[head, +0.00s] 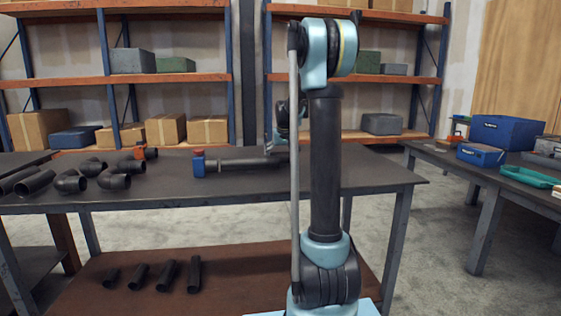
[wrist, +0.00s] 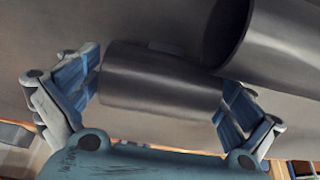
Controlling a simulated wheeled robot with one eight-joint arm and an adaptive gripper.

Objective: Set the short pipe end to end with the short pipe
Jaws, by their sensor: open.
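In the wrist view a short dark pipe (wrist: 160,78) lies crosswise between the fingers of my gripper (wrist: 158,68). The fingers are open, one near each end of it; I cannot tell whether they touch it. A larger-looking dark pipe (wrist: 275,40) with its open end showing is close at the upper right. In the head view a dark pipe run (head: 235,163) lies along the bench from a blue clamp (head: 198,164) towards my arm. My gripper (head: 275,140) is mostly hidden behind my arm there, over the right end of that run.
Several elbows (head: 70,182) and loose pipes (head: 34,183) lie at the left of the bench (head: 150,195). Several short pipes (head: 166,275) lie on the lower shelf (head: 235,270). A right-hand table (head: 460,165) holds blue bins (head: 505,132). The bench front is clear.

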